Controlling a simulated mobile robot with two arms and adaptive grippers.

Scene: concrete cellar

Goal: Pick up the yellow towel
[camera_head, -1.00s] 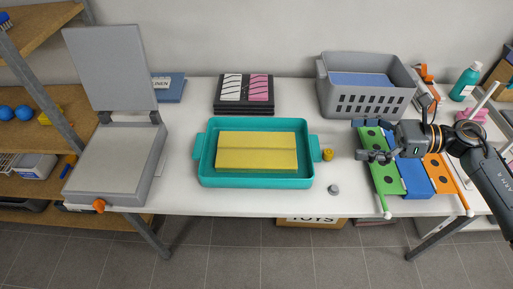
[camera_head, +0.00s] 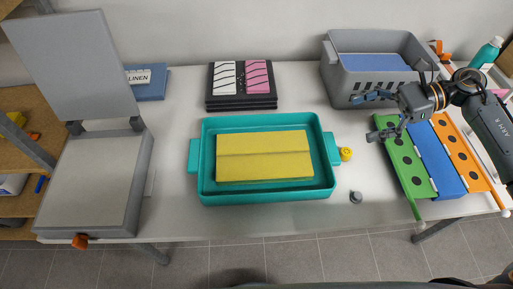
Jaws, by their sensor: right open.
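The yellow towel (camera_head: 264,156) lies flat and folded in a teal tray (camera_head: 326,188) with a handle at each end, in the middle of the white table. A thin green edge shows under the towel's front side. My right gripper (camera_head: 368,118) is open and empty, with its fingers pointing left. It is to the right of the tray, in front of the grey basket and over the far end of the green board. My left gripper is not in view.
A grey press with a raised lid (camera_head: 98,180) stands at the left. A grey basket (camera_head: 350,88), green board (camera_head: 409,168), blue block (camera_head: 436,170) and orange board (camera_head: 462,158) are at the right. A yellow knob-like piece (camera_head: 346,154) and grey knob (camera_head: 356,197) lie beside the tray. Black panels (camera_head: 240,102) lie behind it.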

